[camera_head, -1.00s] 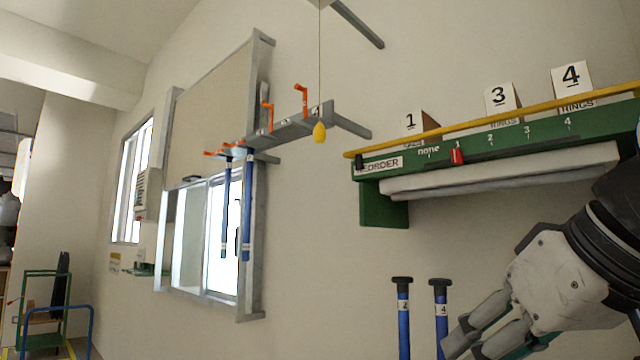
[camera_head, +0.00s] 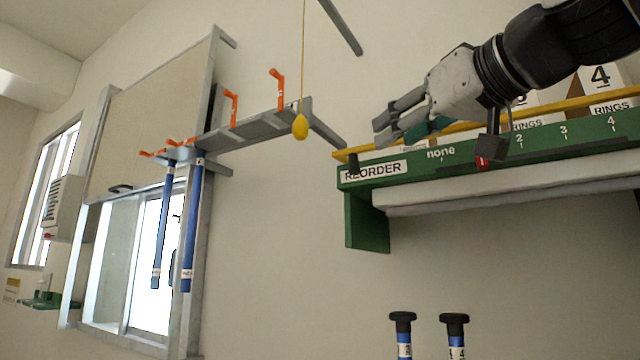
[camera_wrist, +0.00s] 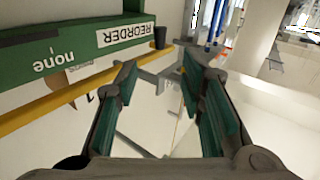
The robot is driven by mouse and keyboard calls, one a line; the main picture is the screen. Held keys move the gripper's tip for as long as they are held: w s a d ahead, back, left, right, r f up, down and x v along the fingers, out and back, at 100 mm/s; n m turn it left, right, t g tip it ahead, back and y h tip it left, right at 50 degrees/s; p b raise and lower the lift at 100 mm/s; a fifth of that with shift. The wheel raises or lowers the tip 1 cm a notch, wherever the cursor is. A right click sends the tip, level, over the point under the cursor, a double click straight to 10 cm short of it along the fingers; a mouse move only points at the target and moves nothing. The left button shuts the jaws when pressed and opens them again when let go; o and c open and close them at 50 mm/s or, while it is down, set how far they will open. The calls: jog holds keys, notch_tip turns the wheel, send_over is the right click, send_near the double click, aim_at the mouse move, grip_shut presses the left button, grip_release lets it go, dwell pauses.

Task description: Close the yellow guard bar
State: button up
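The yellow guard bar (camera_head: 560,106) runs lengthwise along the upper front of the green shelf (camera_head: 365,222). I cannot tell whether it is latched. A small black post (camera_head: 353,163) stands by its left end; the post also shows in the wrist view (camera_wrist: 160,37). My gripper (camera_head: 379,130) is above the bar's left part and hides some of it in the head view. In the wrist view my gripper (camera_wrist: 165,88) is open, with nothing between its green-padded fingers.
A red marker (camera_head: 481,162) sits on the shelf front. A yellow pull (camera_head: 300,127) hangs on a cord left of my gripper. A wall rack (camera_head: 245,130) with orange hooks holds blue rods (camera_head: 193,225).

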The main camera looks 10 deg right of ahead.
aim_at(357, 161)
jog(key=w, duration=0.4)
jog(key=w+a, duration=0.1)
jog(key=w, duration=0.2)
jog(key=w+a, duration=0.1)
jog(key=w, duration=0.3)
jog(key=shift+w+a, duration=0.15)
jog(key=shift+w, duration=0.15)
jog(key=shift+f, duration=0.1)
jog(key=shift+c, duration=0.5)
grip_shut()
